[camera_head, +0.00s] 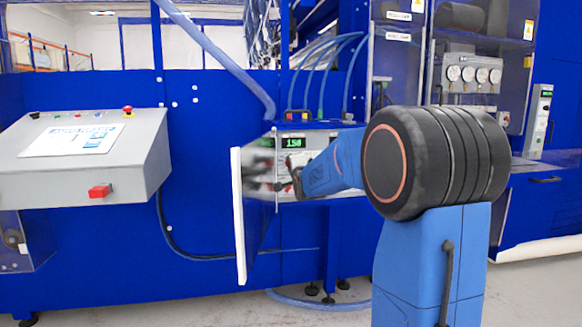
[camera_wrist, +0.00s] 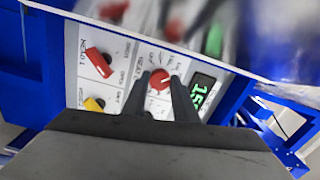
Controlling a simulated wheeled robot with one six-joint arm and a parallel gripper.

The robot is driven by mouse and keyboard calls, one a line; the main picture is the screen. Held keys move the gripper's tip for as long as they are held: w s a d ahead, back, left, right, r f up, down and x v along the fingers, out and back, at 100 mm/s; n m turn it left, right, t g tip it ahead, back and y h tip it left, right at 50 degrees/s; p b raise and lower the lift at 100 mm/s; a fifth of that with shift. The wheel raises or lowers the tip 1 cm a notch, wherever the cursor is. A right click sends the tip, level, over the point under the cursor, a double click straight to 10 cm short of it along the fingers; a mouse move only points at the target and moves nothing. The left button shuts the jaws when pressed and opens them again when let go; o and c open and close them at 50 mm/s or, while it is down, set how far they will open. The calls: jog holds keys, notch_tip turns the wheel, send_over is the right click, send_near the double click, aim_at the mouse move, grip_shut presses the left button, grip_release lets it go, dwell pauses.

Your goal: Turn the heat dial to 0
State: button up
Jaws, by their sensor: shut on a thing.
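The heat dial is a round red knob (camera_wrist: 160,80) with a white mark on a light panel, in the middle of the wrist view. My gripper (camera_wrist: 161,84) has a dark finger on each side of it and is shut on it. In the head view my gripper (camera_head: 291,182) is at the front of the control box, and my arm hides the dial there. The green display (camera_head: 293,142) beside the dial reads 150. In the wrist view the display (camera_wrist: 203,92) is tilted and partly hidden by the right finger.
An open door panel (camera_head: 240,215) stands left of my gripper. In the wrist view a red switch (camera_wrist: 98,62) and a yellow switch (camera_wrist: 94,104) sit left of the dial. A grey console (camera_head: 100,155) with a red button is at the far left.

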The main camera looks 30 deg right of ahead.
jog(key=n, duration=1.8)
jog(key=shift+f+n, duration=0.2)
jog(key=shift+n, duration=0.1)
dwell(0.4)
jog(key=o, duration=1.1)
jog(key=shift+c, duration=0.2)
jog(key=shift+r, duration=0.1)
jog(key=shift+s, duration=0.1)
jog(key=v, duration=1.7)
jog(key=shift+s, duration=0.2)
